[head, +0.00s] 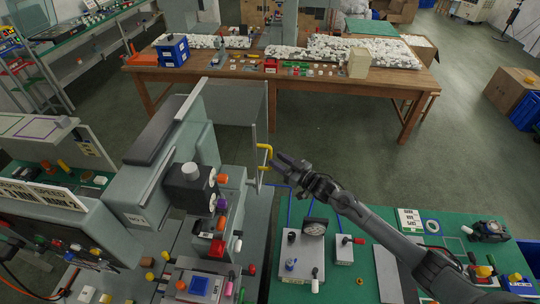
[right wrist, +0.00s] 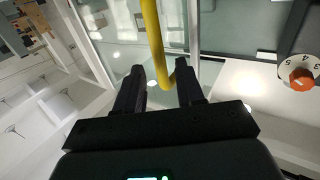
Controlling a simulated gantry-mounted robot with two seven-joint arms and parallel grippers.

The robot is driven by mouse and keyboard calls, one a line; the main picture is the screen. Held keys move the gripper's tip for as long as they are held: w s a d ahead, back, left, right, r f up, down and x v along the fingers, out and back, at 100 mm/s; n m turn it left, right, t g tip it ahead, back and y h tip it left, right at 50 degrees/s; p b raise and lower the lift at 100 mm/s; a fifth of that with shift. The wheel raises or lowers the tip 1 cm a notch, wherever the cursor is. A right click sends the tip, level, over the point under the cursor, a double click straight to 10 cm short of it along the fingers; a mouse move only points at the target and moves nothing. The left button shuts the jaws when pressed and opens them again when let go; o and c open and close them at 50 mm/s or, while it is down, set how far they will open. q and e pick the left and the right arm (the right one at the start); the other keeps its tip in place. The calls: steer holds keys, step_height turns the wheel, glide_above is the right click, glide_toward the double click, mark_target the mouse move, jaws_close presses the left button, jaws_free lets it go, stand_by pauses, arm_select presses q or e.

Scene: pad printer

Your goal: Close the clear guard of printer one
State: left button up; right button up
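The pad printer (head: 190,150) stands at the left in the head view. Its clear guard (head: 238,102) is a see-through panel standing out from the printer's far side, swung open. A yellow handle (head: 265,152) sits on the guard's outer edge. My right gripper (head: 277,160) is at this handle, reaching in from the right. In the right wrist view, the yellow handle (right wrist: 154,35) runs between the two spread fingers (right wrist: 160,72), with a gap visible beside it. Any contact with a finger is unclear. My left gripper is not in view.
Coloured knobs and a blue block (head: 199,286) sit at the printer's front. A wooden table (head: 200,75) with parts stands behind; clear floor lies between.

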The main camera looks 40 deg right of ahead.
mark_target(271, 156)
steer(key=shift+w+a, duration=0.2)
steer(key=shift+w, duration=0.9)
steer(key=shift+w+a, duration=0.2)
steer(key=shift+w, duration=0.9)
steer(key=shift+c, duration=0.5)
jaws_close()
